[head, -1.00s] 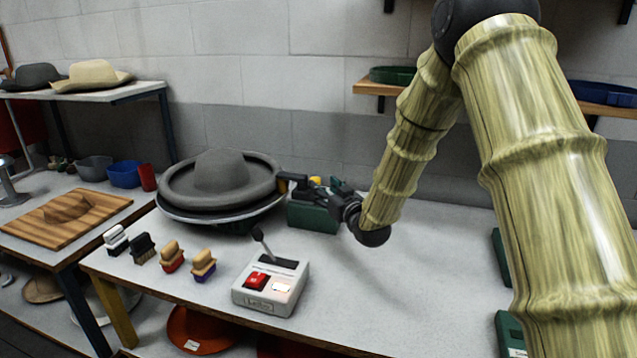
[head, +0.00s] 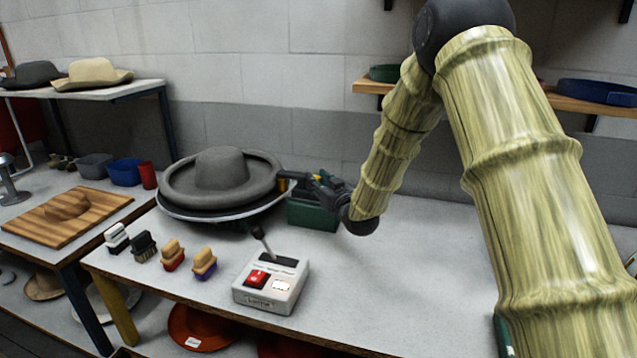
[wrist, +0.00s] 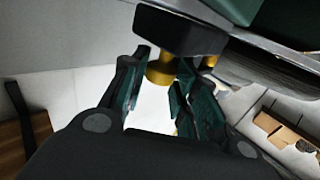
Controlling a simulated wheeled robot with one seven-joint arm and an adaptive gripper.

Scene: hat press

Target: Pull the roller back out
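The roller unit (head: 298,177) is a dark block above a green base, at the right edge of the grey hat (head: 222,170). A brass part at its left end sits against or very near the brim; contact is unclear. My gripper (head: 322,184) is at the unit's right side. In the wrist view, a dark block (wrist: 180,32) carries a brass post (wrist: 160,70), which lies between the fingertips of my gripper (wrist: 158,85). The fingers are apart, with a gap below the post. I cannot tell whether either finger touches it.
A control box (head: 270,285) with a red switch and a lever stands at the table's front. Several brushes (head: 172,255) stand to its left. The green base (head: 312,213) is below my gripper. The table right of the box is clear.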

